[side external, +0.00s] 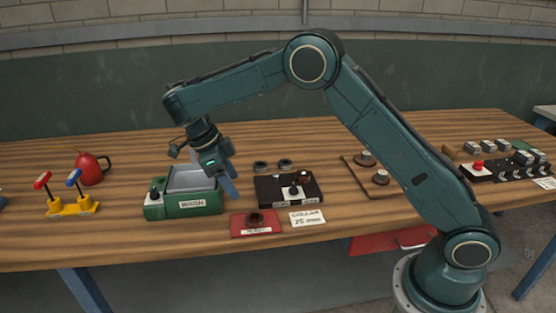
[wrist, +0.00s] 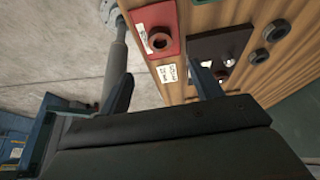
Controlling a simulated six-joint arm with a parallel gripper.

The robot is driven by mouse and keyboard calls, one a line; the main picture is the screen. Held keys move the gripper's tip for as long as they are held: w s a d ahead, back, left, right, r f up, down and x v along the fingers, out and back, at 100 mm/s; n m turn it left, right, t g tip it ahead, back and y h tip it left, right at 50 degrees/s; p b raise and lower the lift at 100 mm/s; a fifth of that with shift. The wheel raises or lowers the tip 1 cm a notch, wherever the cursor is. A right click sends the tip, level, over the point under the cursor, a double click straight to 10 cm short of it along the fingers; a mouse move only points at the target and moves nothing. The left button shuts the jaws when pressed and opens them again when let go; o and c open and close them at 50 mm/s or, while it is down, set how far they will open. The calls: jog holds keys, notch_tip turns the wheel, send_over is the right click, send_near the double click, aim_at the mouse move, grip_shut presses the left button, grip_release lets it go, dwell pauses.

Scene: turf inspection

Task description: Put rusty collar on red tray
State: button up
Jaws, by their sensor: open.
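The red tray (side external: 237,228) lies near the table's front edge, with a white label on its front. A rusty brown collar (side external: 254,218) rests on it. In the wrist view, the red tray (wrist: 152,14) is at the top, and the collar (wrist: 158,42) shows as a ring on it. My gripper (side external: 230,180) is open with nothing visible between its fingers. It hangs above the table, beside the green wash bin and behind and left of the tray. In the wrist view, both fingers (wrist: 164,90) are spread apart below the tray.
The green wash bin (side external: 183,207) stands left of the tray. A black board (side external: 270,195) with a knob and a brown part is behind it, with two dark rings (side external: 273,165) farther back. A white card (side external: 307,218) lies right of the tray. A red kettle (side external: 92,168) stands left.

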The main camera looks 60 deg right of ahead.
jog(key=shift+r, duration=0.1)
jog(key=s+d+r+n+t+y, duration=0.1)
jog(key=s+d+r+n+t, duration=0.4)
jog(key=s+r+n, duration=0.8)
jog(key=s+n+t+y, duration=0.2)
jog(key=s+n+t, duration=0.1)
jog(key=s+n, duration=1.1)
jog(key=s, duration=0.3)
jog(key=shift+r+t, duration=0.35)
jog(key=shift+t, duration=0.05)
